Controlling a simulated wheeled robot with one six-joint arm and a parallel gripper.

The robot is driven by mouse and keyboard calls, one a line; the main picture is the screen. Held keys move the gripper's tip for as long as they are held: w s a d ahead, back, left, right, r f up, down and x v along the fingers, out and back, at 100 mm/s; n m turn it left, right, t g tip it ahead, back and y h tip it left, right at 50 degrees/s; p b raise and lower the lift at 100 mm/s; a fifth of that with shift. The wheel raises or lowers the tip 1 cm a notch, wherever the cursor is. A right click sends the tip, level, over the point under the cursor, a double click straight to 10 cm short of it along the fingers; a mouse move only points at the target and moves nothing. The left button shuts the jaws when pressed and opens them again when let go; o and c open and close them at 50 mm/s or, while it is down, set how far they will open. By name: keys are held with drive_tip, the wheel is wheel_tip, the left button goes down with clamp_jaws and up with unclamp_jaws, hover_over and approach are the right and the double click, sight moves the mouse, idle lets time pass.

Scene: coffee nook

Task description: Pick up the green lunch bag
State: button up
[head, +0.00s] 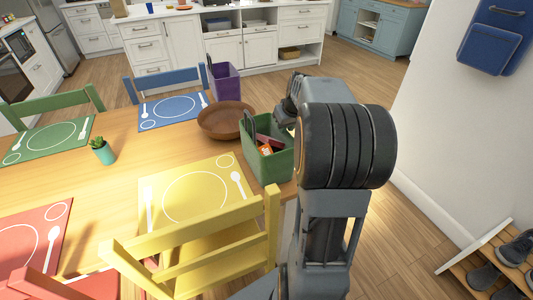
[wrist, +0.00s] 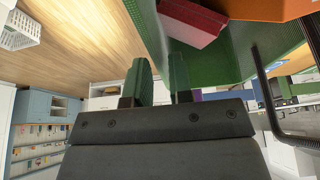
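The green lunch bag (head: 272,167) stands upright with an open top at the right end of the wooden table. It holds a dark red item (head: 265,140) and an orange item (head: 264,150); a dark handle stands at its left side. My gripper (head: 284,125) is at the bag's far right edge, partly hidden by my wrist. In the wrist view the two fingers (wrist: 160,82) are apart with a narrow gap between them. The bag's wall (wrist: 240,62) is close to them; whether they touch it is unclear. The red item (wrist: 193,22) shows inside.
A brown bowl (head: 227,120) and a purple container (head: 224,82) are behind the bag. A yellow placemat (head: 165,195) and yellow chair (head: 190,245) are to its left and front. A shoe rack (head: 470,270) and white wall stand at right.

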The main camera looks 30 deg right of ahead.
drive_tip(key=x, duration=0.3)
drive_tip(key=shift+w+f, duration=0.15)
drive_tip(key=shift+f, duration=0.15)
clamp_jaws()
